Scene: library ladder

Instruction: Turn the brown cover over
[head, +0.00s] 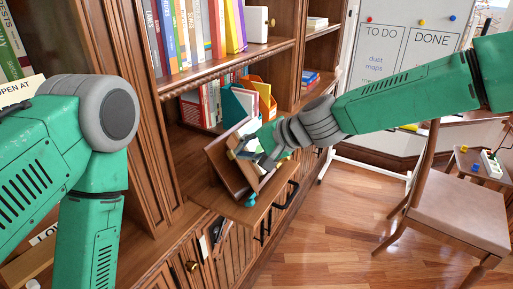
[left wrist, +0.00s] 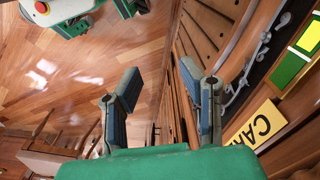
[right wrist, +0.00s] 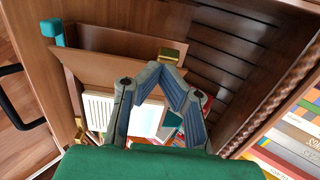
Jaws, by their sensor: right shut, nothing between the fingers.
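A brown panel, which looks like the brown cover (head: 223,172), stands tilted on the pulled-out wooden shelf below the bookcase. In the right wrist view the brown cover (right wrist: 105,58) lies beyond my fingers, with pale pages or slats (right wrist: 98,108) beside it. A gold piece (right wrist: 170,54) sits at its edge, close to my fingertips; contact cannot be told. My right gripper (head: 257,152) is shut and empty at the cover, and its tips meet in the right wrist view (right wrist: 168,66). My left gripper (left wrist: 160,78) is open and empty, low beside the cabinet, outside the head view.
A teal knob (head: 250,200) sits at the shelf's front edge; black handles (head: 292,193) are on the cabinet front. Teal and orange holders (head: 262,92) stand behind. A chair (head: 455,205) and whiteboard (head: 408,50) are at right. The floor (head: 340,235) between is clear.

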